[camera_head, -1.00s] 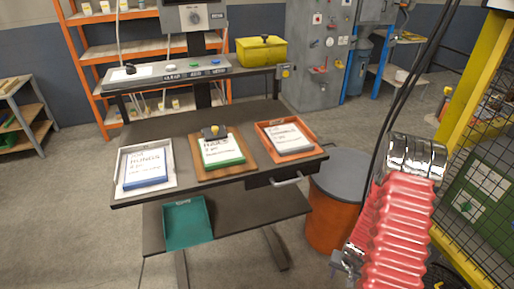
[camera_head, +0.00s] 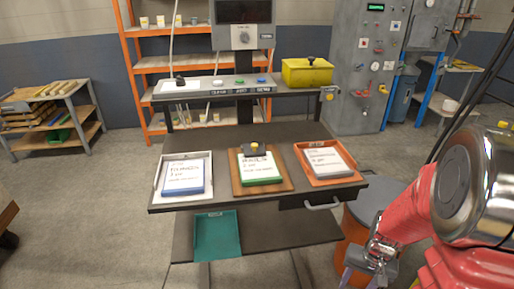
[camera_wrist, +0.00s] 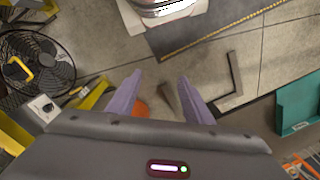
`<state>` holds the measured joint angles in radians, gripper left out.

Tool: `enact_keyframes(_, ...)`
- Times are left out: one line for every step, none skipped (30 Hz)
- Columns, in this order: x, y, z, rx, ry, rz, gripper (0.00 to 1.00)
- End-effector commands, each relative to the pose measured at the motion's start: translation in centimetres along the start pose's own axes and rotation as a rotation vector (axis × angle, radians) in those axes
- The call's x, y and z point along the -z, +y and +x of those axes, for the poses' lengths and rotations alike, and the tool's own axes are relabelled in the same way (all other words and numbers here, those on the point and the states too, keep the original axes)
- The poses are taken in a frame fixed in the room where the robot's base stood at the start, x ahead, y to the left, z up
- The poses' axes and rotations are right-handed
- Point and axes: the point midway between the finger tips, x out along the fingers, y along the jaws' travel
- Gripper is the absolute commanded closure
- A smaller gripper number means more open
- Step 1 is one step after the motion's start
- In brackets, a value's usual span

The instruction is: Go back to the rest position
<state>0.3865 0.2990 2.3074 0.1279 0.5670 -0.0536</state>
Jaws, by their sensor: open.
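My red arm comes in at the right of the head view, with my gripper (camera_head: 366,277) low at its end, in front of the orange bin. In the wrist view my gripper (camera_wrist: 160,92) shows two purple fingers spread apart with nothing between them. The floor lies beyond the fingertips. The gripper is clear of the workbench (camera_head: 290,135) and touches none of the trays.
A white tray (camera_head: 207,191), a wooden tray (camera_head: 285,182) and an orange tray (camera_head: 349,176) hold note pads on the bench. A teal bin (camera_head: 217,236) sits below. An orange barrel (camera_head: 352,232) stands at right. A fan (camera_wrist: 35,65) shows in the wrist view.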

Motion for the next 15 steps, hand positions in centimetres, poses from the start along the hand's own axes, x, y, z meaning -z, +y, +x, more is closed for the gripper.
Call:
enact_keyframes(-0.5,-0.4,-1.2,-0.002,0.003,-0.014,0.54)
enact_keyframes(-0.8,-0.7,-1.8,-0.003,0.003,-0.021,0.54)
enact_keyframes(-1.2,-1.0,-2.5,-0.004,0.002,-0.031,0.54)
enact_keyframes(-1.5,-1.2,-3.1,-0.005,0.002,-0.037,0.54)
enact_keyframes(-1.9,-1.4,-3.6,-0.007,0.002,-0.044,0.54)
enact_keyframes(-2.3,-1.6,-4.4,-0.009,0.003,-0.053,0.54)
enact_keyframes(-2.7,-1.8,-4.9,-0.011,0.003,-0.06,0.54)
enact_keyframes(-3.0,-2.0,-5.5,-0.012,0.005,-0.067,0.54)
enact_keyframes(-3.4,-2.2,-6.2,-0.014,0.007,-0.077,0.54)
enact_keyframes(-3.7,-2.4,-6.7,-0.016,0.009,-0.083,0.54)
enact_keyframes(-4.1,-2.6,-7.2,-0.017,0.012,-0.091,0.54)
enact_keyframes(-4.5,-2.8,-7.8,-0.02,0.014,-0.101,0.54)
enact_keyframes(-4.9,-2.9,-8.3,-0.021,0.017,-0.109,0.54)
enact_keyframes(-5.2,-3.1,-8.8,-0.023,0.02,-0.116,0.54)
enact_keyframes(-5.6,-3.2,-9.5,-0.026,0.026,-0.126,0.54)
